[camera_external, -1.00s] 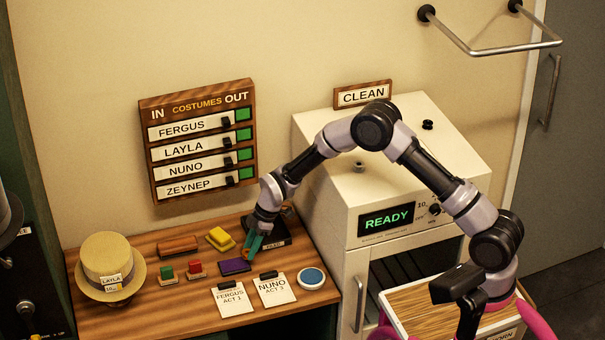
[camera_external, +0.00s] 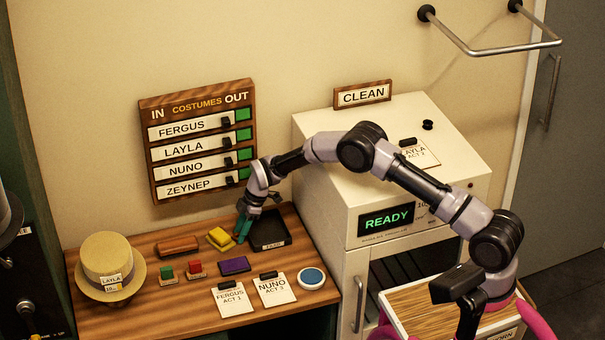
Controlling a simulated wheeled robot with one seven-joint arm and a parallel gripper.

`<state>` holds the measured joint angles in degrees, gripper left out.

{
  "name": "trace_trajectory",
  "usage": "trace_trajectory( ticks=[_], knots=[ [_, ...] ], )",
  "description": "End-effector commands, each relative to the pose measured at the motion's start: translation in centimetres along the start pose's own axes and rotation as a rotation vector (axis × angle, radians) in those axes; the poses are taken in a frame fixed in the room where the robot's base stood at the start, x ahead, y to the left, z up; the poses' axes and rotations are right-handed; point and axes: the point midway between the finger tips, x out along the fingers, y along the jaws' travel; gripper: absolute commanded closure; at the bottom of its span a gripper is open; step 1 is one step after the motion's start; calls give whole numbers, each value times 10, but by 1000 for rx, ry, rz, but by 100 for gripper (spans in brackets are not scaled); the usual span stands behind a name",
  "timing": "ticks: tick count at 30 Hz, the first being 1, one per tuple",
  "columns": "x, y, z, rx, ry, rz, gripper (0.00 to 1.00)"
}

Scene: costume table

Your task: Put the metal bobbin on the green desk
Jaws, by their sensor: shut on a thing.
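My gripper (camera_external: 242,238), with teal fingers, is low over the wooden table, between a yellow block (camera_external: 220,240) and a black tray (camera_external: 272,238). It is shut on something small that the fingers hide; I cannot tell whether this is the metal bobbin. I cannot make out a metal bobbin elsewhere. No desk with a green top shows clearly; the tabletop in view (camera_external: 140,255) is brown wood.
A straw hat (camera_external: 108,262) stands at the table's left. Red and green blocks, a purple block (camera_external: 234,265), two clipboards and a round blue-topped dish (camera_external: 311,278) lie nearer the front. The white cabinet (camera_external: 330,190) adjoins the table's right side.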

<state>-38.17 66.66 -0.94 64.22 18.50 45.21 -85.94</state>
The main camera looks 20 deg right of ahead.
Motion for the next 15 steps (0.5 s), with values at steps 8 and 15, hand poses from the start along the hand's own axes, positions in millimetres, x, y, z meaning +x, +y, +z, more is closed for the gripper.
trace_trajectory(
  ticks=[8, 15],
  knots=[
    [2, 0, 0, -1, 1, 1, 58],
    [1, 0, 0, -1, 1, 1, 32]
  ],
)
